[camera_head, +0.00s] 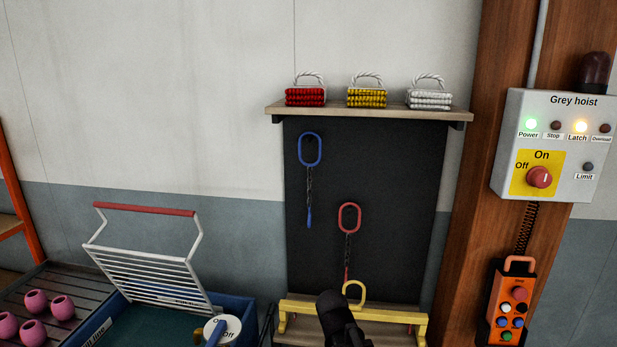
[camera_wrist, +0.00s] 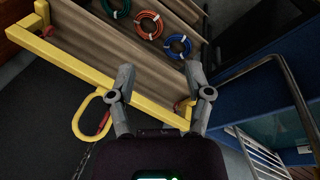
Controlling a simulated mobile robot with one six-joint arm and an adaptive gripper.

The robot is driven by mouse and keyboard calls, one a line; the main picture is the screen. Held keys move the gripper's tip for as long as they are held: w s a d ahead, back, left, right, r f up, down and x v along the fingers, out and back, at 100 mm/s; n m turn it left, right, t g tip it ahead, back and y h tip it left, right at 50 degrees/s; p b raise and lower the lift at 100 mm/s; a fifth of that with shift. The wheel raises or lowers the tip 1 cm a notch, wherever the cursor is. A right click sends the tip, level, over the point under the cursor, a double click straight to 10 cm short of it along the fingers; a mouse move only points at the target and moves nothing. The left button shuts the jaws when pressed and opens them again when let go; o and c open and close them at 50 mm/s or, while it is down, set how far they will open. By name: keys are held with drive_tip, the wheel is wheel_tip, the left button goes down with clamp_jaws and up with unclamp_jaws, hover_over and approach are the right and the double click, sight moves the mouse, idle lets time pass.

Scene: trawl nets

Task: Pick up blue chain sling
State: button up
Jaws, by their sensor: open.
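The blue chain sling (camera_head: 309,150) hangs on the black board (camera_head: 400,180), its oblong blue ring at the top, a dark chain below and a blue end at the bottom. A red chain sling (camera_head: 349,217) hangs lower and to its right. My gripper (camera_wrist: 158,75) is open and empty in the wrist view, its two fingers spread over a yellow frame. The blue sling is not seen in the wrist view. In the head view my dark arm stands low, below and right of the blue sling, apart from it; the fingertips cannot be made out there.
A yellow-framed rack (camera_head: 300,306) stands below the board, with a yellow ring (camera_head: 355,292) at it. A shelf (camera_head: 375,114) with rope bundles is above. A blue bin (camera_head: 235,305) with a raised white grate (camera_head: 150,265) is at left. The grey hoist box (camera_head: 555,110) is at right.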

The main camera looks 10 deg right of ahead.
drive_tip(key=w+d+r+n+t+h+p, duration=0.1)
drive_tip(key=w+r+n+t+h+p, duration=0.2)
drive_tip(key=w+r+n+p, duration=0.6)
drive_tip(key=n+t+h+p, duration=0.3)
drive_tip(key=n+t+p, duration=0.75)
drive_tip(key=n, duration=0.75)
approach(309, 174)
drive_tip(key=s+a+r, duration=0.1)
drive_tip(key=s, duration=0.1)
drive_tip(key=shift+s+a+r+g+p, duration=0.15)
drive_tip(key=shift+s+a+g+p, duration=0.05)
drive_tip(key=shift+g+p, duration=0.2)
drive_tip(key=shift+w+y, duration=0.1)
drive_tip(key=shift+y, duration=0.2)
drive_tip(key=b+x, duration=0.1)
drive_tip(key=x, duration=0.6)
drive_tip(key=shift+w+d, duration=0.45)
drive_tip(key=shift+w, duration=0.1)
drive_tip(key=shift+m, duration=0.3)
